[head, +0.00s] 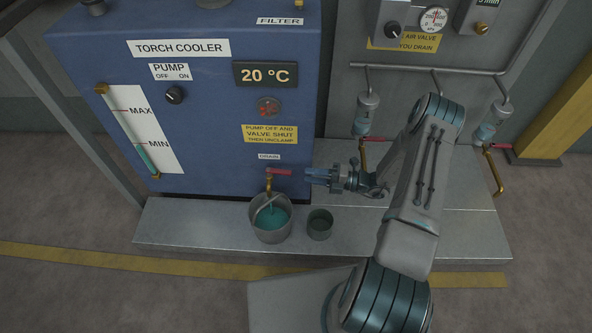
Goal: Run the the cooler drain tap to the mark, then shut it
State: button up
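The drain tap (268,184) is brass and sits under the DRAIN label at the lower front of the blue torch cooler (210,110). Its red handle (280,172) points sideways to the right. A grey bucket (271,236) stands below the spout and holds teal liquid (269,218). A pale curved piece crosses the bucket's mouth; whether liquid is running is unclear. The sight gauge (143,127) has MAX and MIN lines, with teal liquid up to about MIN. My gripper (307,174) is just right of the handle, fingers toward it, apparently open and apart from it.
A small grey cup (320,224) stands right of the bucket on the metal plinth (190,225). The pump knob (174,95) and a 20 °C display (265,74) are on the cooler. Air filter bowls with red-handled drains (366,122) hang behind my arm on the right.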

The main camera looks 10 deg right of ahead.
jog(key=v, duration=0.2)
jog(key=shift+d, duration=0.3)
